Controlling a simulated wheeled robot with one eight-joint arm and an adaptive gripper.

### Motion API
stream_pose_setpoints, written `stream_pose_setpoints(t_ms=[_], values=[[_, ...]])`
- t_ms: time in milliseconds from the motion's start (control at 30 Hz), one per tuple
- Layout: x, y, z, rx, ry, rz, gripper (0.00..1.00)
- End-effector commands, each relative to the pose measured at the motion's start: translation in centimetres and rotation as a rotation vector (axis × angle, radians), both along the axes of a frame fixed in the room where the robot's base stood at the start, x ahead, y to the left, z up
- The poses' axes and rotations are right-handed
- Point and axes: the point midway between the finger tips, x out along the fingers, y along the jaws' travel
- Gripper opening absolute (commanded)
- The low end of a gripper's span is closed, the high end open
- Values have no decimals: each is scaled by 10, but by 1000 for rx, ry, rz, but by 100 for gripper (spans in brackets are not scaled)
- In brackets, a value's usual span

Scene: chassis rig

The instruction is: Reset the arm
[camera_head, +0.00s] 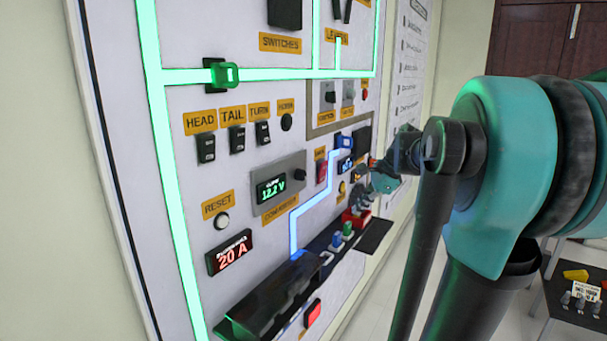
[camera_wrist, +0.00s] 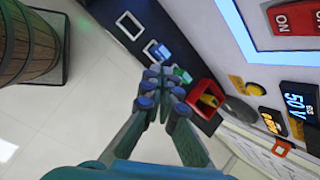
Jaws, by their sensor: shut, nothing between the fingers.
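My gripper (camera_head: 370,192) is at the right side of the white panel (camera_head: 180,170) in the head view, in front of its lower right part and apart from the floor. In the wrist view my gripper (camera_wrist: 162,88) points at the dark strip along the panel's foot, and its fingers are together with nothing seen between them. A red holder (camera_wrist: 204,104) with a yellow piece in it is just right of the fingertips. It also shows below the gripper in the head view (camera_head: 355,219). Whether the fingers touch anything is unclear.
The panel carries a round RESET button (camera_head: 222,221), a 12.2 V display (camera_head: 271,190), a 20 A display (camera_head: 230,255) and several switches. A dark tray (camera_head: 265,300) juts out below. A wooden barrel (camera_wrist: 28,45) stands at left in the wrist view, with clear floor (camera_wrist: 85,110) beside it.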

Motion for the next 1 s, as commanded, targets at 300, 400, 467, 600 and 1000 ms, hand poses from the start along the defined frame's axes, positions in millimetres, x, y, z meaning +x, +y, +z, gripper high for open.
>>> stream_pose_setpoints(t_ms=[300, 400, 467, 600, 1000], values=[[-113, 20, -153, -521, -232, 795, 0], [-148, 19, -188, -658, -277, 1028, 0], [-165, 17, -204, -725, -296, 1146, 0], [-192, 13, -227, -827, -320, 1334, 0], [-201, 10, -234, -865, -327, 1406, 0]])
